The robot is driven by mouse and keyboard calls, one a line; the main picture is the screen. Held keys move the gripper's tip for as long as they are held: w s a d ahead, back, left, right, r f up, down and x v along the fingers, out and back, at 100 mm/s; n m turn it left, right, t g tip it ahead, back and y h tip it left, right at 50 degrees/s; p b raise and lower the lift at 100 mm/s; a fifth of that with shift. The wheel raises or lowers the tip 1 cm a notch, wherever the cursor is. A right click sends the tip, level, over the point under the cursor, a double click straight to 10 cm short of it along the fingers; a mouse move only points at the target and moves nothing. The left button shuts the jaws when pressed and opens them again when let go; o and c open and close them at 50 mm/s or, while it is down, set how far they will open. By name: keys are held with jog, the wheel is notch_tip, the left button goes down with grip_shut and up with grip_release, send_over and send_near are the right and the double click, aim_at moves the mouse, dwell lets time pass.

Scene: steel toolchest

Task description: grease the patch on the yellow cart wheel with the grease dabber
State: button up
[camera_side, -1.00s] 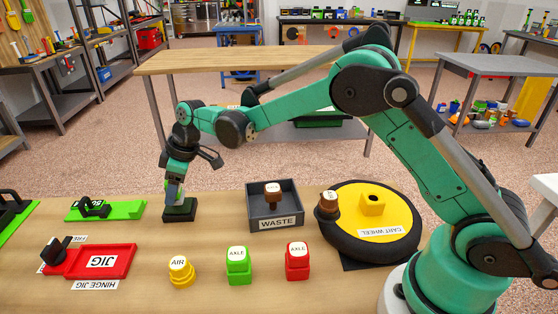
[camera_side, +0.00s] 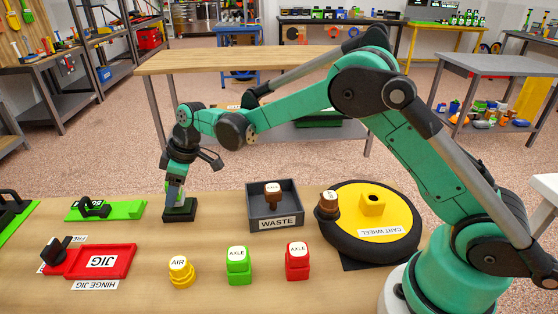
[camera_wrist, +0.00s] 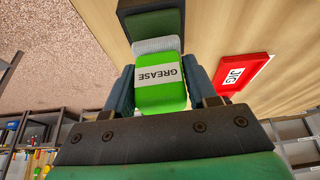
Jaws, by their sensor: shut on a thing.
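The grease dabber (camera_wrist: 160,92) is a green block labelled GREASE with a pale grey pad at its far end. My gripper (camera_wrist: 160,90) is shut on it, with one finger on each side. In the side view, my gripper (camera_side: 175,187) points down over a dark stand (camera_side: 180,211), with the dabber's lower end at or just above it; I cannot tell if they touch. The yellow cart wheel (camera_side: 390,207) lies flat at the right, with a black tyre, a yellow hub block and a CART WHEEL label. I cannot make out the patch on it.
A grey WASTE bin (camera_side: 277,222) holding a brown-handled piece stands between my gripper and the wheel. A brown piece (camera_side: 327,206) with a white top stands at the wheel's left edge. AIR and AXLE pieces (camera_side: 238,266) stand in front; a red jig (camera_side: 101,262) is at left.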

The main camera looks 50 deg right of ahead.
jog(key=shift+f, duration=0.55)
dwell(1.1)
jog(key=shift+r, duration=3.55)
